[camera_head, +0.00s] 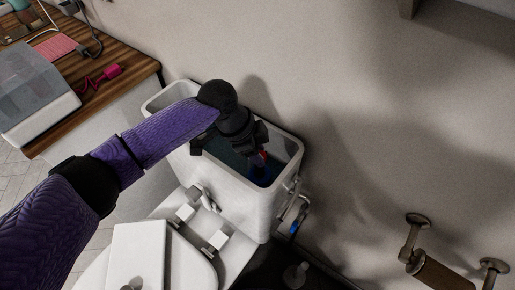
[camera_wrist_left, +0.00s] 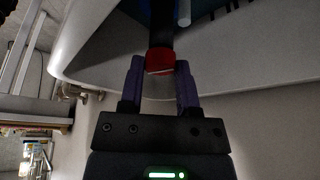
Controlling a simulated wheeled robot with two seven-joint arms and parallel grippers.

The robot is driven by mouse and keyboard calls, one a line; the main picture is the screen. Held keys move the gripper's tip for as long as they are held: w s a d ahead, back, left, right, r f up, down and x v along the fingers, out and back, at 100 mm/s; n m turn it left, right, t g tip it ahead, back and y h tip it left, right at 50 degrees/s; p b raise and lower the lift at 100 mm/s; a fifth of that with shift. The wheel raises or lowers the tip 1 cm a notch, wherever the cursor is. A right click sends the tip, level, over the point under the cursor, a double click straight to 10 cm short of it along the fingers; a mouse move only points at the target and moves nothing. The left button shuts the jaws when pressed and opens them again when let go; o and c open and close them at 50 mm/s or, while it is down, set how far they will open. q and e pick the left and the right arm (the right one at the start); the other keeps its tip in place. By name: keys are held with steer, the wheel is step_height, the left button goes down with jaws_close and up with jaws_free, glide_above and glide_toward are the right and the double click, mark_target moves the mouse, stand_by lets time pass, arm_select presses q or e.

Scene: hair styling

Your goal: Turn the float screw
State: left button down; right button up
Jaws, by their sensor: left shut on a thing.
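The toilet tank (camera_head: 153,103) is white and stands open without a lid, with dark blue water inside. My left gripper (camera_head: 261,156) reaches down into the right part of the tank. A small red piece, seemingly the float screw (camera_head: 264,154), shows at its fingertips. In the left wrist view the red screw (camera_wrist_left: 160,61) sits between the two fingers, at the end of a dark rod. The gripper is shut on it. The lower part of the float mechanism is hidden by the gripper and the tank wall. My right gripper is not in view.
The tank's rim surrounds the left gripper closely. The wall is behind and to the right. A wooden counter (camera_head: 130,78) with a pink hair tool (camera_head: 103,76) stands at upper left. The toilet lid (camera_head: 145,255) is in front; a paper holder (camera_head: 445,275) is at lower right.

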arm_select(q)
steer(key=shift+m, duration=0.5)
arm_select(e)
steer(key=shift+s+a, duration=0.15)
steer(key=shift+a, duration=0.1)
arm_select(q)
steer(key=c, duration=0.7)
jaws_free()
steer(key=o, duration=0.4)
steer(key=p+v, duration=0.4)
steer(key=v, duration=0.6)
steer(key=shift+w, duration=0.15)
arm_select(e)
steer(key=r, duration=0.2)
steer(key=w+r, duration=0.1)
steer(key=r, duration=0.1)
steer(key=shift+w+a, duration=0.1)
arm_select(q)
steer(key=shift+f, duration=0.1)
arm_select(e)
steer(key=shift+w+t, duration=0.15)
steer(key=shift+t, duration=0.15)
